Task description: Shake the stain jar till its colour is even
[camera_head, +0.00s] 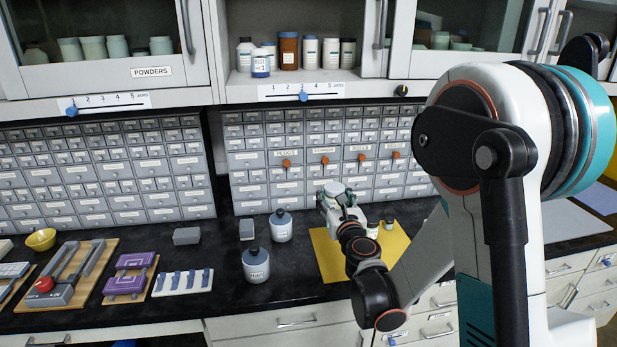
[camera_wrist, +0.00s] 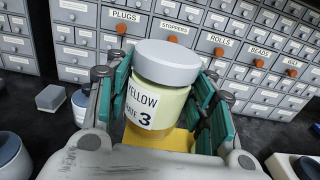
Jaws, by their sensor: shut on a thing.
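The stain jar (camera_wrist: 160,95) has a grey lid and a white label reading "YELLOW" and "3". It fills the middle of the wrist view, slightly tilted there. Its glass looks pale cream-yellow above and deeper yellow at the bottom. My gripper (camera_wrist: 168,110) is shut on the jar, with teal fingers along both sides. In the head view my gripper (camera_head: 338,200) is above the yellow mat (camera_head: 328,258), and the jar is hard to make out there.
A small jar (camera_head: 389,224) stands at the mat's back right. Grey blocks (camera_head: 187,236) and purple racks (camera_head: 130,275) lie further left. Drawer cabinets (camera_head: 290,150) line the back.

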